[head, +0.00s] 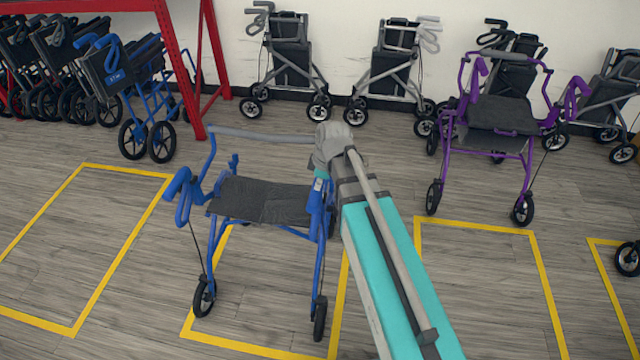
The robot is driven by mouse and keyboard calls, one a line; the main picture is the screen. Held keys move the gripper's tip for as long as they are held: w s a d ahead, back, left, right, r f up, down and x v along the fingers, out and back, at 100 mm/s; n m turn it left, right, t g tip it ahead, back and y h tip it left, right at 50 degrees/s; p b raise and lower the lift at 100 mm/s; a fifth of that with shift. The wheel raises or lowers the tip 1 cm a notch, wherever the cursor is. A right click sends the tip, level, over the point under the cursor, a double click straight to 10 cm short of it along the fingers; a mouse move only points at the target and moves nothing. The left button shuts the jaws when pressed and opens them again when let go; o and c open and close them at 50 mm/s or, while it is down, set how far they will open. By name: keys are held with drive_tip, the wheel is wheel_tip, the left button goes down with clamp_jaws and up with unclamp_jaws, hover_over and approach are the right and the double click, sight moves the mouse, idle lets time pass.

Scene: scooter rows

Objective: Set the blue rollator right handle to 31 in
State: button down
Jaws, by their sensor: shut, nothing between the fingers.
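The blue rollator (262,203) stands upright on the floor in the middle of the view, with a dark seat and a grey back strap. Its handle on the picture's left (181,190) is plainly visible. Its other handle, on the picture's right, is hidden behind my arm. My arm reaches up from the bottom right, and my gripper (326,160) is at that right side of the rollator's frame. The gripper is shut and holds nothing; its fingertips are mostly hidden. Whether it touches the rollator, I cannot tell. No height marks are readable.
Yellow floor lines (125,262) mark bays around the rollator. A purple rollator (497,125) stands at the right, grey ones (290,65) along the wall. Folded blue rollators (135,90) stand by a red rack post (180,70). The floor left of the rollator is clear.

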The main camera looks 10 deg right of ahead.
sight(320, 195)
drive_tip(key=shift+w+a+f+b, duration=0.1)
drive_tip(key=shift+f+b, duration=0.35)
drive_tip(key=shift+f, duration=0.3)
wheel_tip(320, 195, down, 6)
drive_tip(key=b, duration=0.5)
drive_tip(key=shift+r+b, duration=0.15)
drive_tip(key=shift+b, duration=0.2)
drive_tip(key=shift+s, duration=0.3)
drive_tip(key=shift+r, duration=0.2)
